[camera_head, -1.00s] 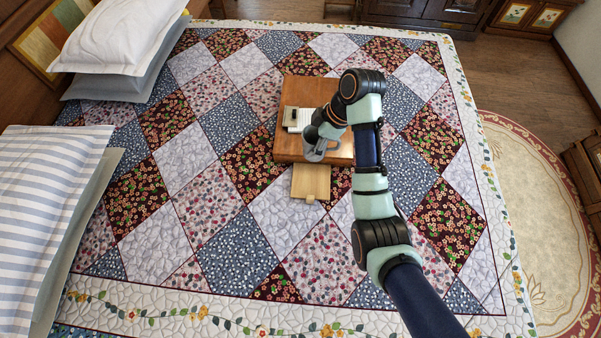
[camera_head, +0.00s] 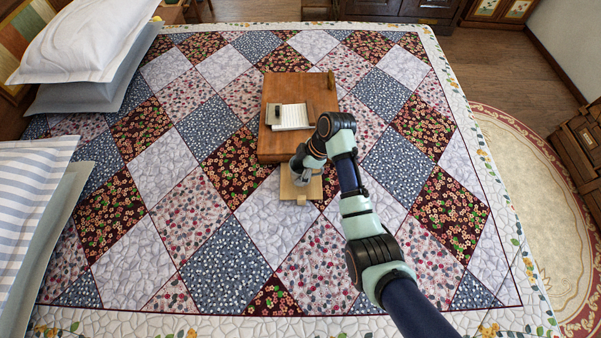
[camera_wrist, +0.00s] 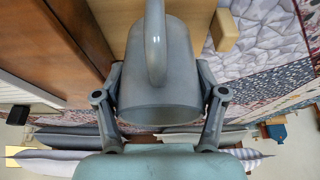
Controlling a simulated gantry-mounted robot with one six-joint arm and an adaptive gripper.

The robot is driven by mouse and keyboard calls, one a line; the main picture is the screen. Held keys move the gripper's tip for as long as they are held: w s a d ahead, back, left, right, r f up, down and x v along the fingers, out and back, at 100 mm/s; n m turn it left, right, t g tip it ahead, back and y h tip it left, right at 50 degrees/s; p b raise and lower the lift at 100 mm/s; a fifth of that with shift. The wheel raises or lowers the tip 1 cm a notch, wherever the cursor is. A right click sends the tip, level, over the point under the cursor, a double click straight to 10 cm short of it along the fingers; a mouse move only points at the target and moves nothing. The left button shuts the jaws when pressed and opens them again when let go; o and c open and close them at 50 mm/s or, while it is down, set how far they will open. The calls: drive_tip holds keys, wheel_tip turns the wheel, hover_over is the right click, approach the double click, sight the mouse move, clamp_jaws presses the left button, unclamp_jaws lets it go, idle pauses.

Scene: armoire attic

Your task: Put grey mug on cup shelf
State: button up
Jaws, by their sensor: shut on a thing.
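The grey mug (camera_wrist: 160,75) is between the two fingers of my gripper (camera_wrist: 160,90), which is shut on its sides. In the wrist view its curved handle crosses the top middle. In the head view the mug (camera_head: 300,178) is partly hidden by my gripper (camera_head: 303,168). It appears over the light wood cup shelf (camera_head: 296,196), at the front edge of the brown wooden box. The shelf's pale wood (camera_wrist: 225,31) also shows behind the mug in the wrist view. I cannot tell whether the mug touches the shelf.
The brown wooden box (camera_head: 273,143) lies on the patchwork quilt, behind the shelf. Pillows (camera_head: 85,45) are at left. The quilt in front is clear.

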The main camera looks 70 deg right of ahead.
drive_tip(key=shift+f, duration=1.15)
drive_tip(key=shift+f, duration=0.2)
drive_tip(key=o, duration=1.4)
drive_tip(key=shift+c, duration=0.2)
drive_tip(key=v, duration=1.2)
drive_tip(key=shift+r+p, duration=0.25)
drive_tip(key=shift+p, duration=0.15)
